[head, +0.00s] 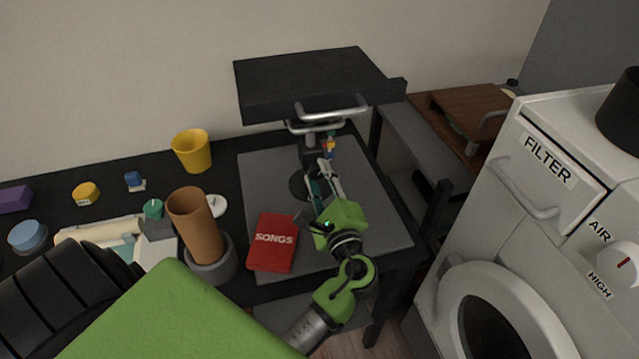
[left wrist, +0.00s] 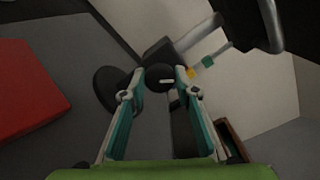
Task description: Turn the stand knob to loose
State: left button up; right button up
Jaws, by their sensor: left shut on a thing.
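My left gripper (head: 318,172) is at the post below the top. In the left wrist view its fingertips (left wrist: 159,78) are closed on both sides of the knob. The knob is hidden by the fingers in the head view. Small coloured marks (head: 329,147) sit beside the post. My right gripper is not in view.
The stand is on a grey mat (head: 385,215) on a black desk. A red SONGS book (head: 272,243), a brown cylinder (head: 196,222) in a grey holder and a yellow cup (head: 191,151) are left of my gripper. A white machine (head: 470,215) bounds the right.

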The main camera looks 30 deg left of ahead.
pick_arm(q)
jog(key=shift+n+b, duration=0.75)
jog(key=shift+n, duration=0.45)
jog(key=shift+r, duration=0.1)
jog(key=o, duration=1.1)
jog(key=shift+w, duration=0.1)
jog(key=v, duration=0.7)
jog(key=shift+d, duration=0.1)
